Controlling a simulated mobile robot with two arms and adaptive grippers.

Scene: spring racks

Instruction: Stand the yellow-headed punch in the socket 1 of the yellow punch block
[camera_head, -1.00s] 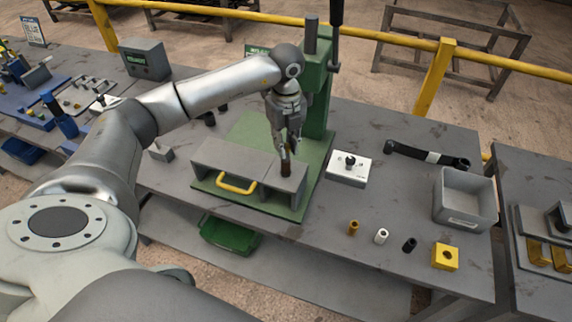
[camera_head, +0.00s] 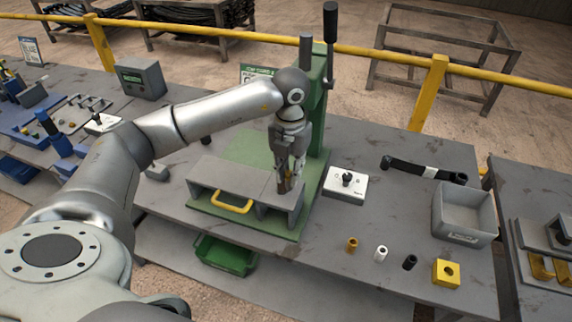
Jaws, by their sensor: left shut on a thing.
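My left gripper (camera_head: 287,178) is shut on a small dark brown piece (camera_head: 284,187) at the right end of the grey slotted press bed. The fingers hide much of the piece, so I cannot tell whether it has a yellow head or whether it touches the bed. The yellow punch block (camera_head: 439,279), a cube with one dark hole in its top, sits near the bench's front right. A brass-yellow cylinder (camera_head: 352,244) stands to its left; I cannot tell whether it is a punch. My right gripper is not in view.
A white cylinder (camera_head: 381,253) and a black one (camera_head: 410,262) stand between the brass cylinder and the yellow block. A white block with a black knob (camera_head: 346,185), a black-handled tool (camera_head: 424,170) and a grey bin (camera_head: 464,237) lie behind. The green press column (camera_head: 316,110) stands beside my gripper.

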